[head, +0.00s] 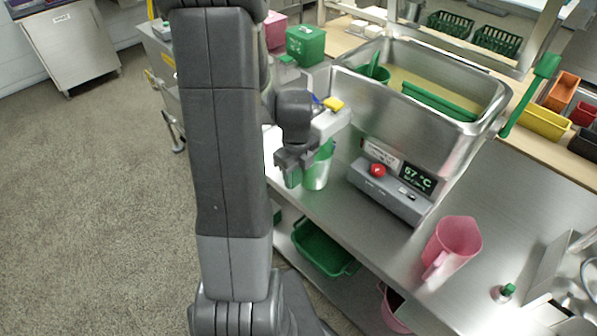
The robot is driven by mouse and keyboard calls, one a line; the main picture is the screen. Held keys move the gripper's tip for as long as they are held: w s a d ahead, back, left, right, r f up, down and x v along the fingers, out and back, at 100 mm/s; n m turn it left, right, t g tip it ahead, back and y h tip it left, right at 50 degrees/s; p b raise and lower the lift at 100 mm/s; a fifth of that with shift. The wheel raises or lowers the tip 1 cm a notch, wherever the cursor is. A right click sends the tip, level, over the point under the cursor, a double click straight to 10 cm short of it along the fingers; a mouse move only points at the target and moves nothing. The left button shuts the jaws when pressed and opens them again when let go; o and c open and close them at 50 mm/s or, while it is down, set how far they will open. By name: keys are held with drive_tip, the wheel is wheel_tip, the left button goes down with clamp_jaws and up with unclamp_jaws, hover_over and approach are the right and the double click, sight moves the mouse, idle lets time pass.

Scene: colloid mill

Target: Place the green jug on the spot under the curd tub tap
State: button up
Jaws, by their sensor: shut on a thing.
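The green jug (319,172) is at the left end of the steel bench, in front of the curd tub (447,131). My gripper (292,166) is shut on the jug's left side and partly hides it. The jug looks upright. I cannot tell whether its base touches the bench. The tap (331,121), with a yellow and a blue part on top, sticks out from the tub's left side just above the jug. The spot under the tap is hidden by the jug and my gripper.
A control box (390,190) with a red button stands right of the jug. A pink jug (453,246) stands farther right on the bench (375,222). A green crate (322,248) sits on the shelf below. Bare bench lies between control box and pink jug.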

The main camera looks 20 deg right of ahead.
drive_tip(key=shift+w+d+f, duration=0.15)
drive_tip(key=shift+d, duration=0.25)
drive_tip(key=shift+a+f, duration=0.1)
drive_tip(key=shift+f, duration=0.05)
drive_tip(key=shift+f, duration=0.1)
drive_tip(key=o, duration=1)
drive_tip(key=shift+o, duration=0.2)
wheel_tip(320, 180, up, 12)
drive_tip(key=shift+r, duration=0.1)
